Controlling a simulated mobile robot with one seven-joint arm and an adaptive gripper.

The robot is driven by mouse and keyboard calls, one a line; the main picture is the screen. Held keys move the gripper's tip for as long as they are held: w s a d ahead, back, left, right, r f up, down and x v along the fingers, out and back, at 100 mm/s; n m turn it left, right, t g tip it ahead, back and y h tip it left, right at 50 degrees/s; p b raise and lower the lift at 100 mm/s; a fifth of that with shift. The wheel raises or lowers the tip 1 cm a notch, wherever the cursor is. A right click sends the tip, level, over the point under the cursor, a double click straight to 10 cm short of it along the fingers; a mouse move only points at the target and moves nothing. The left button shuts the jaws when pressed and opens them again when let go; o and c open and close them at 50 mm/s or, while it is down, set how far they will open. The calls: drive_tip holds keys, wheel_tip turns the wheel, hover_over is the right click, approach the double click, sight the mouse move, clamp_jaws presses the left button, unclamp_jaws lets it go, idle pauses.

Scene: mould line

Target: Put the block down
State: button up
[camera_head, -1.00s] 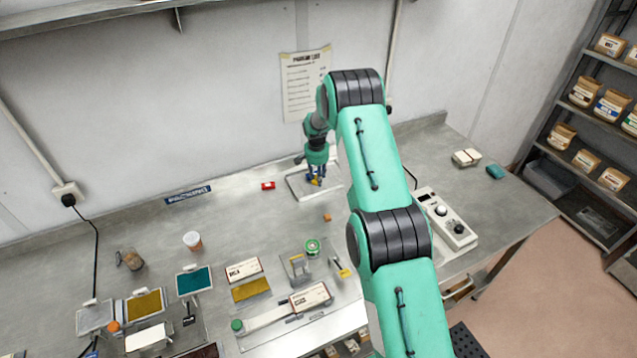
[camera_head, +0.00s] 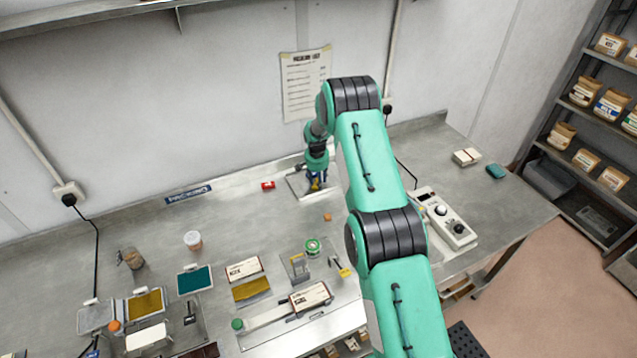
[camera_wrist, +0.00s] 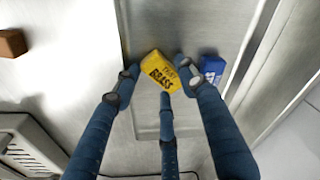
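A yellow block (camera_wrist: 163,72) marked "BRASS" sits between the fingertips of my gripper (camera_wrist: 157,70) in the wrist view. The fingers are closed in on it from both sides, with the third finger in front. The block is over a shallow grey metal tray (camera_wrist: 146,20); I cannot tell whether it touches the tray floor. A blue block (camera_wrist: 212,68) lies just right of the right finger. In the head view my gripper (camera_head: 316,180) is low over the tray (camera_head: 296,184) at the back of the bench, and the block is mostly hidden by the fingers.
A small brown block (camera_head: 327,217) lies in front of the tray, and a red item (camera_head: 268,185) lies to its left. A control box (camera_head: 448,220) with knobs stands right of my arm. The back-left bench is fairly clear.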

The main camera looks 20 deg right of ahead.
sight(317, 186)
drive_tip(key=shift+r, duration=0.1)
wheel_tip(317, 186, up, 12)
drive_tip(key=s+a+b, duration=0.1)
idle(0.9)
drive_tip(key=shift+r, duration=0.1)
idle(0.5)
